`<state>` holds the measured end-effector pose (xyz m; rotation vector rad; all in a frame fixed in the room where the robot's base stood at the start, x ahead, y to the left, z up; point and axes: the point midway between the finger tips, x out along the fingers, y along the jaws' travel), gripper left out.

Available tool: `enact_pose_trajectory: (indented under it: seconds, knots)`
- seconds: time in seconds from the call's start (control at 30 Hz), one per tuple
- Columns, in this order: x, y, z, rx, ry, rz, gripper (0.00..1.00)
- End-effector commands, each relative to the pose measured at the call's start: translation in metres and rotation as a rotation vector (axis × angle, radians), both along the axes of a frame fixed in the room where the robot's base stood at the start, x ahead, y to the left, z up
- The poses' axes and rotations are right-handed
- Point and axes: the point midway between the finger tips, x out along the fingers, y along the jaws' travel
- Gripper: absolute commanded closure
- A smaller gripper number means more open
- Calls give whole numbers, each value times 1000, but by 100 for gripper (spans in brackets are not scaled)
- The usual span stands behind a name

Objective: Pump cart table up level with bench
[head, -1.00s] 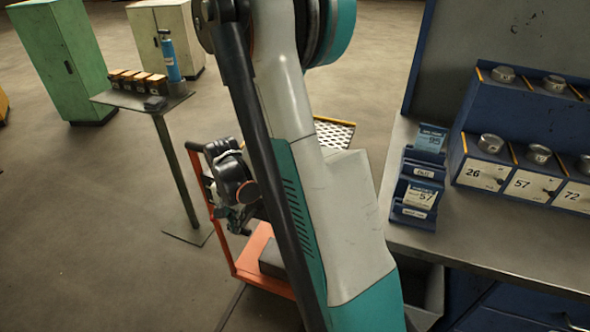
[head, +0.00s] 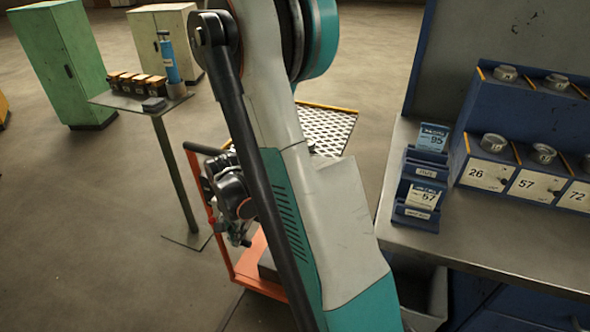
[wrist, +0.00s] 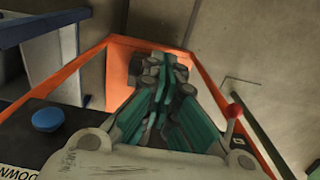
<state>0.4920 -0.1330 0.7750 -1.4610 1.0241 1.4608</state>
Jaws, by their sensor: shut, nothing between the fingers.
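The cart has an orange frame (head: 250,280) and a perforated metal table (head: 330,135) with a yellow edge. The table stands left of the bench (head: 490,245); my arm hides part of it, and I cannot tell whether the two are level. My gripper (head: 240,236) is near the cart's orange handle side, above its base. In the wrist view my gripper (wrist: 165,72) is shut and empty, over the orange frame (wrist: 95,60). A red ball-ended lever (wrist: 235,112) shows right of it, and a blue button (wrist: 47,120) on a black panel marked DOWN at left.
A small stand (head: 130,101) with several dark boxes and a blue cylinder is at the left. Green (head: 60,60) and cream (head: 165,35) cabinets stand behind. The bench holds a blue card rack (head: 420,195) and numbered drawers (head: 490,172). Open floor lies left of the cart.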

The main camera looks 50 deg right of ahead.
Motion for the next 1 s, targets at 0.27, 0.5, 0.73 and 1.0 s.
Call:
enact_pose_trajectory:
  seconds: [0.27, 0.5, 0.73, 1.0]
  knots:
    - [1, -2, 18, 0, -1, 0, 100]
    - [2, -4, 40, 0, -1, 0, 100]
    - [2, -6, 61, 1, -1, 1, 100]
    - [3, -8, 82, 1, 0, 1, 100]
